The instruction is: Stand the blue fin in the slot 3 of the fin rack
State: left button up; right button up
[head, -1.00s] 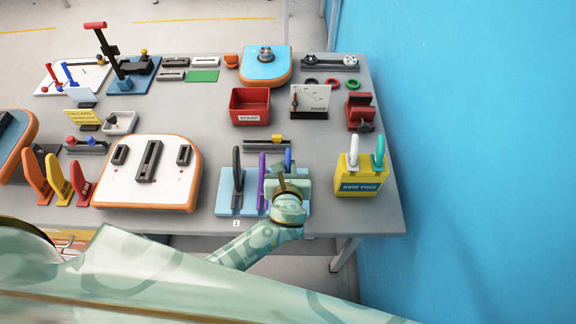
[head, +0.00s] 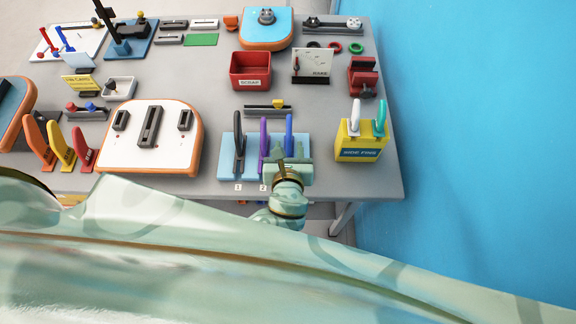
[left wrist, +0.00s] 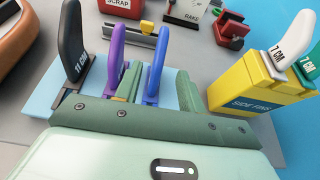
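The blue fin (head: 289,133) stands upright on the light-blue fin rack (head: 226,150), at its right-hand position, right of the purple fin (head: 264,138) and the black fin (head: 238,140). The blue fin also shows in the left wrist view (left wrist: 156,62); its foot looks seated in the rack, but the gripper hides part of the slot. My left gripper (head: 288,160) is just in front of the blue fin, at the rack's front edge. Its fingers are spread and appear clear of the fin. The number label by the blue fin is hidden. My right gripper is out of view.
A yellow side-fins box (head: 360,150) with a white and a teal fin stands right of the rack. A white board (head: 120,150) lies left, beside orange, yellow and red fins. A red scrap bin (head: 250,70) and a grey rail (head: 256,112) are behind the rack.

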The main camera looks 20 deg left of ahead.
pick_arm(q)
jog(key=v, duration=0.9)
jog(key=shift+s, duration=0.2)
jog(key=shift+d, duration=0.1)
jog(key=s+a+f+n+g+h+b, duration=0.1)
jog(key=s+a+f+n+g+b, duration=0.2)
jog(key=f, duration=0.7)
jog(key=s+a+f+n+g+h, duration=0.15)
jog(key=s+f+n, duration=0.35)
jog(key=f, duration=0.6)
jog(key=s+a+f+n+g+b, duration=0.25)
jog(key=s+f+n+g, duration=0.2)
jog(key=f, duration=0.55)
jog(key=s+a+f+n+g+b, duration=0.1)
jog(key=s+a+f+n, duration=0.3)
jog(key=s+f+n, duration=0.2)
jog(key=s+a+f+n+g+h+b, duration=0.1)
jog(key=s+a+f+n, duration=0.4)
jog(key=s+n, duration=0.5)
jog(key=shift+s+a+f+n+g+b, duration=0.3)
jog(key=shift+f+g+b, duration=0.2)
jog(key=shift+f, duration=0.3)
